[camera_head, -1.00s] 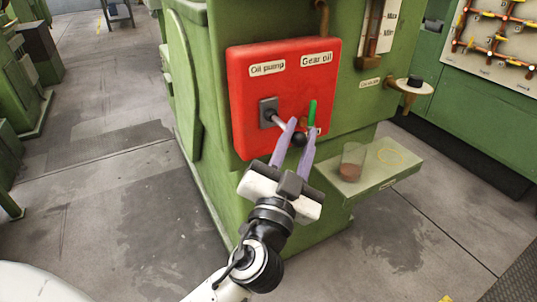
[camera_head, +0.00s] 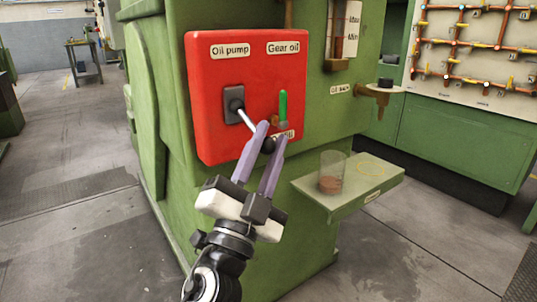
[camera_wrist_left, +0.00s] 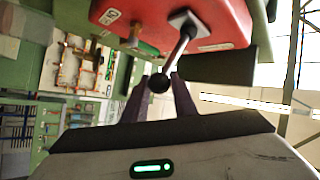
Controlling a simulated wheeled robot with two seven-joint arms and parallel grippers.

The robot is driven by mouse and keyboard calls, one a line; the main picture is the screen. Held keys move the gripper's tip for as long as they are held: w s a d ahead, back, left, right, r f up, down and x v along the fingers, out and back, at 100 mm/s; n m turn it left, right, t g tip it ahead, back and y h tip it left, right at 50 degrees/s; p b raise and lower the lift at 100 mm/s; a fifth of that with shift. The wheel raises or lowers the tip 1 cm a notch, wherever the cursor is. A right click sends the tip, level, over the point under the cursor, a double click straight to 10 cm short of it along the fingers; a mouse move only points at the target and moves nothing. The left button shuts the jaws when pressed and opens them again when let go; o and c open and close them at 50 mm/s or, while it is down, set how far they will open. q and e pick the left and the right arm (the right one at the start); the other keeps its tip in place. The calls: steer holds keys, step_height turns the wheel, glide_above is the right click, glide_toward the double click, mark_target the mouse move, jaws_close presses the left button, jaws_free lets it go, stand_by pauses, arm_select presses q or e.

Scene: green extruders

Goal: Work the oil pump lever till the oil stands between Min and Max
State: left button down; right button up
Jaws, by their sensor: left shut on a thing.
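The oil pump lever (camera_head: 246,119) is a metal rod with a black ball knob. It slopes down to the right from a grey plate on the red panel (camera_head: 208,80), under the label "Oil pump". My left gripper (camera_head: 273,131) is shut on the lever's knob, which shows between the purple fingers. The knob (camera_wrist_left: 158,83) also sits between the fingers in the left wrist view. The oil gauge (camera_head: 344,30) with its Max and Min marks is at the upper right, cut by the top edge. I cannot tell the oil level. My right gripper is not in view.
A green-handled lever (camera_head: 283,106) stands upright close to the right finger, under "Gear oil". A glass with brown liquid (camera_head: 331,172) stands on the green shelf (camera_head: 352,197) at the right.

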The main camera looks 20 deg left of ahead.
arm_select(q)
steer(key=shift+w+a+f, duration=0.15)
steer(key=shift+a+f, duration=0.05)
steer(key=shift+f, duration=0.25)
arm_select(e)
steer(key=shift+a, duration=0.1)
arm_select(q)
steer(key=c, duration=1.5)
jaws_free()
steer(key=shift+a, duration=0.1)
steer(key=shift+o, duration=0.2)
steer(key=shift+r, duration=0.1)
steer(key=shift+s, duration=0.2)
steer(key=b+v, duration=0.2)
steer(key=v, duration=0.5)
steer(key=shift+b, duration=0.4)
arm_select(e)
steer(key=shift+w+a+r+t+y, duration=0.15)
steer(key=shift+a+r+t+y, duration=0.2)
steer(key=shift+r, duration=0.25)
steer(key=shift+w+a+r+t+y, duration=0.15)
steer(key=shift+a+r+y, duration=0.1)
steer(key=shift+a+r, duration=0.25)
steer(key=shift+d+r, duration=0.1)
